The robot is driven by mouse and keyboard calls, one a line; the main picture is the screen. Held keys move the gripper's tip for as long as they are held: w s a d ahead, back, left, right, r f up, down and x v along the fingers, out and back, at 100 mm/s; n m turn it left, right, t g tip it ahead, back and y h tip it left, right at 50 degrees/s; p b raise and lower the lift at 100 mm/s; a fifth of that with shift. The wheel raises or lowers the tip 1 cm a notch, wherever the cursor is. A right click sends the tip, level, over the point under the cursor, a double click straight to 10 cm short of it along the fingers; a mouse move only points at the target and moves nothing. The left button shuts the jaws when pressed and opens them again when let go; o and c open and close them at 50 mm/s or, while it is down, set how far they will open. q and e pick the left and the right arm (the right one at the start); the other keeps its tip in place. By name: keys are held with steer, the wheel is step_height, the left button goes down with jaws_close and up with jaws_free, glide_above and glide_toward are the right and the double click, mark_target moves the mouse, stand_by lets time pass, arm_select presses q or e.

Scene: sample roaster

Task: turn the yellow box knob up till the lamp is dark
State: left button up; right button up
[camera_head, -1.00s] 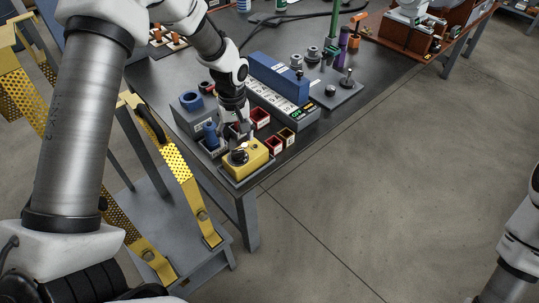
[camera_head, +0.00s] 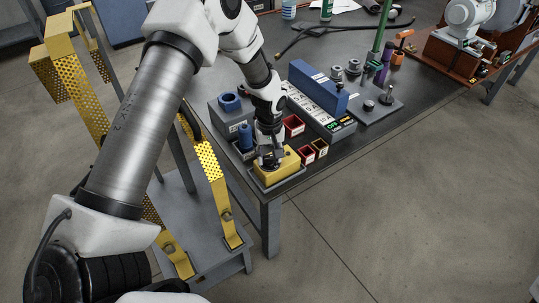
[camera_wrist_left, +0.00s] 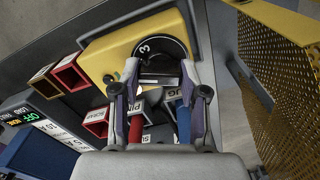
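The yellow box (camera_head: 289,165) sits at the near corner of the dark table. In the left wrist view the yellow box (camera_wrist_left: 108,52) carries a black round knob (camera_wrist_left: 160,47) with a white 3 on it. My right gripper is out of view.
Small red bins (camera_head: 293,126) and a blue cylinder (camera_head: 245,135) stand close behind the box. A labelled strip with a blue block (camera_head: 318,88) lies farther right. A yellow perforated frame (camera_head: 208,165) stands left of the table.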

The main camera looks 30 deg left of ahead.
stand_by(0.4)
arm_select(q)
steer(key=m+p, duration=0.2)
steer(key=m, duration=0.1)
steer(key=shift+m, duration=0.3)
steer(key=shift+m+p, duration=0.6)
steer(key=shift+m, duration=0.6)
steer(key=shift+m+p, duration=0.3)
steer(key=shift+m, duration=1.1)
steer(key=o, duration=1.1)
steer(key=shift+o, duration=0.2)
